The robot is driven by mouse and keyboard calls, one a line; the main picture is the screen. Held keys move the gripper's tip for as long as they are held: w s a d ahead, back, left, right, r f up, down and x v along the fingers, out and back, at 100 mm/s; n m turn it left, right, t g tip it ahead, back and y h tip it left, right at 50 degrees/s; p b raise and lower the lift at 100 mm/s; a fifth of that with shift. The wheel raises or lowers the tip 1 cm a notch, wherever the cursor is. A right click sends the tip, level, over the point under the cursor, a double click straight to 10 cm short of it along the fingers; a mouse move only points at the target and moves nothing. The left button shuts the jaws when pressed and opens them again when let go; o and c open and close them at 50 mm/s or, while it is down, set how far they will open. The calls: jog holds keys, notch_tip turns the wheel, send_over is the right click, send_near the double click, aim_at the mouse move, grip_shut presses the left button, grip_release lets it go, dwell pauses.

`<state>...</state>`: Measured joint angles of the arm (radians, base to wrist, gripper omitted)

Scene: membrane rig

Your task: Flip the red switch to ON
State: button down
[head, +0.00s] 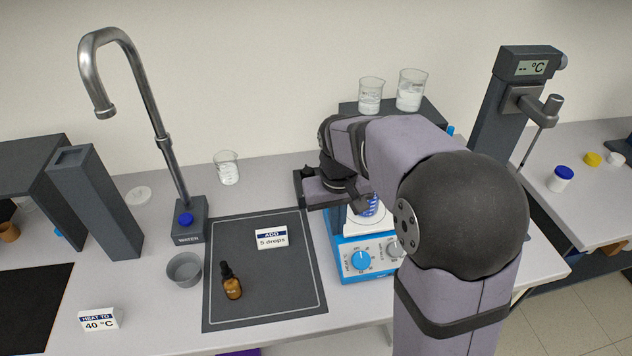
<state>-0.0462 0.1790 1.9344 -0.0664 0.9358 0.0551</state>
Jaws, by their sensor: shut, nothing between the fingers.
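No red switch can be made out in the head view. A blue hotplate (346,281) stands right of the grey mat. Its front has a blue dial (361,260) and a grey dial, the latter partly covered by my arm. A vessel with blue marking (369,209) stands on its white top, largely hidden behind my arm and gripper. My gripper (358,204) is shut and holds nothing. It is over the hotplate's top, close to the vessel; I cannot tell whether they touch. My arm hides the hotplate's right side.
A grey mat (225,300) holds an amber dropper bottle (231,284) and an "ADD 5 drops" card (272,239). A water tap (165,150) and grey bowl (184,269) are left. Beakers (411,90) stand on a dark block behind. A stand with a temperature display (531,68) rises right.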

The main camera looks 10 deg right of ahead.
jog(key=w+a+r+t+b, duration=0.1)
jog(key=w+r+b, duration=0.1)
jog(key=w, duration=0.8)
jog(key=w+a+r+t+h+b, duration=0.1)
jog(key=w+a+r+b, duration=0.1)
jog(key=w, duration=0.9)
jog(key=shift+w+m+b, duration=0.2)
jog(key=shift+m+b, duration=0.1)
jog(key=p+x, duration=0.1)
jog(key=x, duration=0.3)
jog(key=p+x, duration=0.1)
jog(key=x, duration=0.3)
jog(key=d+p+x, duration=0.1)
jog(key=x, duration=0.3)
jog(key=shift+s+f, duration=0.1)
jog(key=shift+s, duration=0.05)
jog(key=shift+d+f, duration=0.2)
jog(key=shift+f, duration=0.55)
jog(key=shift+d+f+y, duration=0.4)
jog(key=shift+f+y, duration=0.05)
jog(key=shift+y, duration=0.15)
jog(key=shift+a+r+p, duration=0.1)
jog(key=shift+a+p, duration=0.05)
jog(key=shift+p, duration=0.2)
